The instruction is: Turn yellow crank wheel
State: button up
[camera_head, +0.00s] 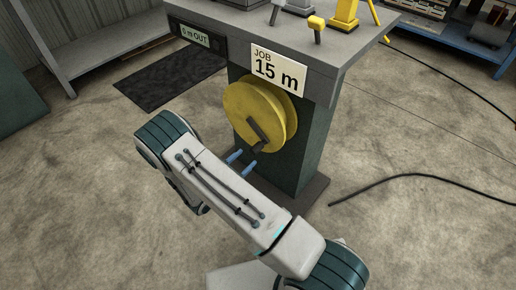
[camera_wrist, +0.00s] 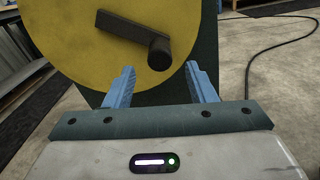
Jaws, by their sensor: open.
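The yellow crank wheel (camera_head: 254,114) is mounted upright on the front of a dark green pedestal, below a grey top. A dark crank arm with a round handle (camera_head: 260,146) sits on its face. In the wrist view the yellow wheel (camera_wrist: 85,50) fills the upper left, and the dark handle (camera_wrist: 159,53) juts toward the camera from the arm's right end. My gripper (camera_head: 242,161) has blue fingers, apart and empty. In the wrist view my gripper (camera_wrist: 160,82) is just below the handle, which shows above and between the fingertips. I see no contact.
A "JOB 15 m" sign (camera_head: 278,70) is above the wheel, and a "5 m OUT" display (camera_head: 194,36) is to its left. A black cable (camera_head: 420,175) lies on the floor at right. A dark mat (camera_head: 170,78) lies at left. Yellow fittings (camera_head: 343,14) stand on the grey top.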

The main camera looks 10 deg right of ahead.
aim_at(258, 147)
jog(key=b+x, duration=0.1)
jog(key=x, duration=0.7)
jog(key=shift+w, duration=0.1)
jog(key=shift+c, duration=0.2)
grip_shut()
